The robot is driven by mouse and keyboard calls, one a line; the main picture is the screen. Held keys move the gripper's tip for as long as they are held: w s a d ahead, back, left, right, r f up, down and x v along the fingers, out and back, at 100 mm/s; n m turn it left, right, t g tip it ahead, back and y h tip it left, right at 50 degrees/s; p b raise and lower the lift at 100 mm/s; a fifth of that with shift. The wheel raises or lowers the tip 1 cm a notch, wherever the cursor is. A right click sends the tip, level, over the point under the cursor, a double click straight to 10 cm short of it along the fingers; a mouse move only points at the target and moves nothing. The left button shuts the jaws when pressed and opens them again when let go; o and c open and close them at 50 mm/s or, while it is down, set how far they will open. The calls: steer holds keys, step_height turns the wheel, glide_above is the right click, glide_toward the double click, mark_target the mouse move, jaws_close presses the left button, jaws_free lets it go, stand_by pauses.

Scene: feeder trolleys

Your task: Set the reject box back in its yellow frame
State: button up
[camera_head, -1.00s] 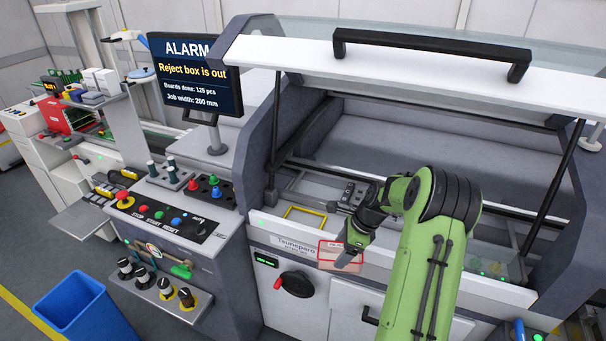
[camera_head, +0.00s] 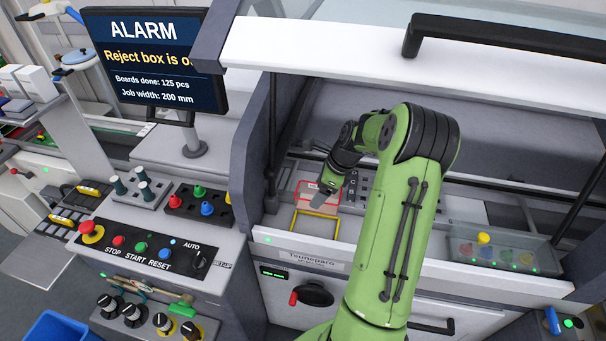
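The reject box (camera_head: 304,191) is a small box with a red rim and a pale label. My gripper (camera_head: 327,189) is shut on its right side, and part of the box is hidden behind the fingers. The yellow frame (camera_head: 315,236) lies on the machine's deck just inside its front edge, and it looks empty. In the picture the box is just above the frame, its lower edge close to the frame's far side. I cannot tell how high above the deck it is.
The raised white cover with a black handle (camera_head: 467,31) hangs over the deck. Dark struts stand at both sides of the opening. A clear tray (camera_head: 492,250) with coloured pieces sits at the right. The alarm screen (camera_head: 155,60) and button panel (camera_head: 142,246) stand at the left.

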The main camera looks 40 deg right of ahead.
steer(key=shift+w, duration=0.3)
steer(key=shift+s+f+b, duration=0.2)
steer(key=shift+f+b, duration=0.3)
steer(key=shift+b, duration=0.1)
step_height(320, 180, down, 9)
steer(key=b, duration=0.9)
steer(key=shift+w+f, duration=0.1)
steer(key=shift+f+b, duration=0.35)
steer(key=shift+f, duration=0.35)
steer(key=o, duration=1.4)
steer(key=shift+r, duration=0.1)
